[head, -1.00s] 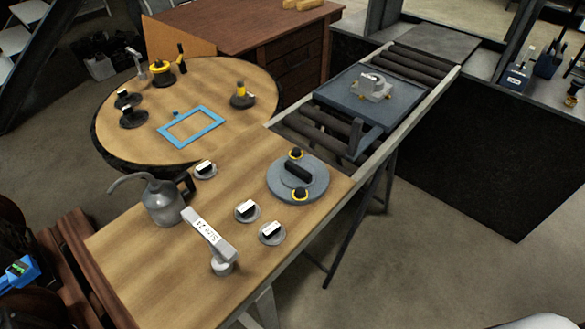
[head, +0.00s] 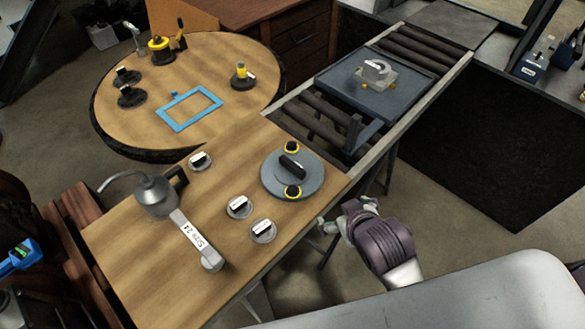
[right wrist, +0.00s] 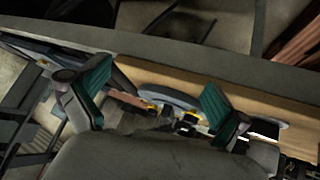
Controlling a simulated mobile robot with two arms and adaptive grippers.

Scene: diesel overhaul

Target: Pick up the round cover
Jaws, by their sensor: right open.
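The round cover (head: 270,178) is a flat grey disc with a black bar handle and two black knobs ringed in yellow. It lies on the wooden bench near its right edge, beside the roller track. My right gripper (head: 336,219) is to the right of the cover, just off the bench edge, apart from the cover and empty. In the right wrist view, my right gripper (right wrist: 153,96) has its teal-padded fingers spread apart. Part of the grey disc (right wrist: 165,95) and its yellow-ringed knobs show between and behind them. My left gripper is not in view.
Small grey discs with black-and-white handles (head: 239,207), an oil can (head: 155,195) and a labelled bar tool (head: 194,238) share the bench. A round table (head: 215,60) holds a blue frame (head: 190,109). A blue tray (head: 350,85) with a metal part sits on the rollers.

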